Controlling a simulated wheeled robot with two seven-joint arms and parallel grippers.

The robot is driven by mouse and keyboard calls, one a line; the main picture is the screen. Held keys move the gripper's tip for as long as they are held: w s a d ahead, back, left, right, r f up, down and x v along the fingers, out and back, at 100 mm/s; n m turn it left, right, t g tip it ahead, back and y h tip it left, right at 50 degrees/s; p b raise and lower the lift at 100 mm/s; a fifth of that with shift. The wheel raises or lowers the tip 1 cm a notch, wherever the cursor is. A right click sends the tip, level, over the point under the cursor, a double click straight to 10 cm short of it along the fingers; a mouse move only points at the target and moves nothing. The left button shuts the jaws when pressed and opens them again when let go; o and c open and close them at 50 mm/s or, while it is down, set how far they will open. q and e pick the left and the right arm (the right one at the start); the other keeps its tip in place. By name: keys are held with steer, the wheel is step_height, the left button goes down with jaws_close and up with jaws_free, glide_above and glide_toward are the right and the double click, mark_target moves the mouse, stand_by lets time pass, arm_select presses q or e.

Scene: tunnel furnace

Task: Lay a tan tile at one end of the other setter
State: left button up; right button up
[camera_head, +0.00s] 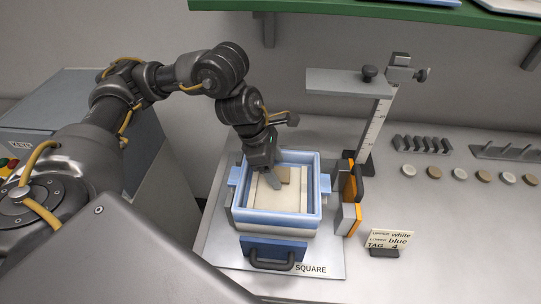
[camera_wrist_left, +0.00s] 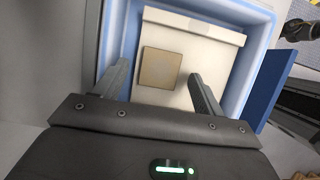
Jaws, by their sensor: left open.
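A square tan tile (camera_wrist_left: 160,68) lies flat on a cream setter (camera_wrist_left: 205,55) inside a blue-rimmed box (camera_wrist_left: 258,60). The tile is nearer one end of the setter, to the left of its middle in the left wrist view. In the head view the tile (camera_head: 285,172) is partly covered by my left gripper (camera_head: 273,180), and the setter (camera_head: 285,200) fills much of the box. My left gripper points down into the box. In the left wrist view its two fingers (camera_wrist_left: 160,82) are apart, one on each side of the tile, with gaps. My right gripper does not show.
The box has a blue front panel with a dark handle (camera_head: 270,262). An orange-edged block (camera_head: 350,190) and a gauge stand (camera_head: 375,125) are to its right. Several discs (camera_head: 460,174) lie farther right, behind a tag card (camera_head: 390,240). A green shelf (camera_head: 400,12) hangs above.

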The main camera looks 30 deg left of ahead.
arm_select(q)
steer(key=v, duration=1)
stand_by(0.3)
